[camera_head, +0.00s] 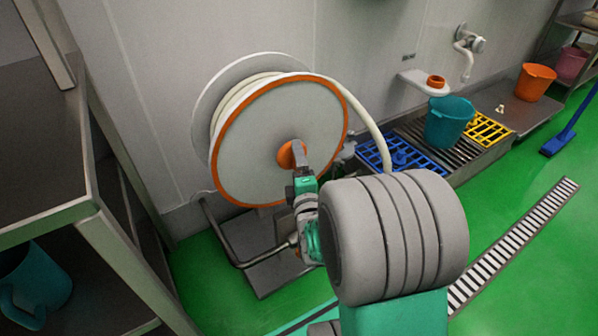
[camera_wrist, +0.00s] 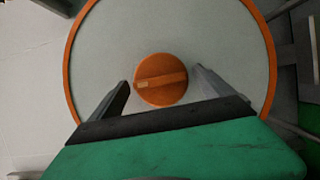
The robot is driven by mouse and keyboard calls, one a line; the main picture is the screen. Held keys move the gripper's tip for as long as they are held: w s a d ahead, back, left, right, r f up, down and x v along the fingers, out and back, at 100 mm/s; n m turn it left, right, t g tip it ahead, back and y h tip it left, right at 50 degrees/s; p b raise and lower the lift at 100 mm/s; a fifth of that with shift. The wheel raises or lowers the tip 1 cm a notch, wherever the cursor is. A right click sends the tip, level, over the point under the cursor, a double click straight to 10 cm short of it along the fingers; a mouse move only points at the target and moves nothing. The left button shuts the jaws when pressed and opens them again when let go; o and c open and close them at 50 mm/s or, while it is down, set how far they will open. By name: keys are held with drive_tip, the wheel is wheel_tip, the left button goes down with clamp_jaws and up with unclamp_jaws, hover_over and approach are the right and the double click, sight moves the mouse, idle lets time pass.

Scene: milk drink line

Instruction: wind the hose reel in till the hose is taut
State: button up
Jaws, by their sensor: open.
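The hose reel (camera_head: 240,150) stands by the wall, a white drum with an orange rim. It also fills much of the wrist view (camera_wrist: 215,45). A cream hose (camera_head: 362,112) is wound on it and runs off the top, sloping down to the right in a slight curve behind my arm; its far end is hidden. An orange hub knob (camera_wrist: 160,80) with a raised bar is at the reel's centre. My gripper (camera_wrist: 160,88) is open, with one finger on each side of the knob; I cannot tell whether they touch it. In the head view my gripper (camera_head: 300,160) reaches the hub.
A grey metal table (camera_head: 45,150) is close at left. A bent pipe (camera_head: 235,258) stands below the reel. Right of it are blue (camera_head: 375,155) and yellow (camera_head: 490,128) grates, a teal bucket (camera_head: 447,122) and an orange bucket (camera_head: 534,84).

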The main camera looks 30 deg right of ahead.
drive_tip(key=b+v, duration=0.1)
drive_tip(key=v, duration=0.5)
drive_tip(key=shift+b, duration=0.3)
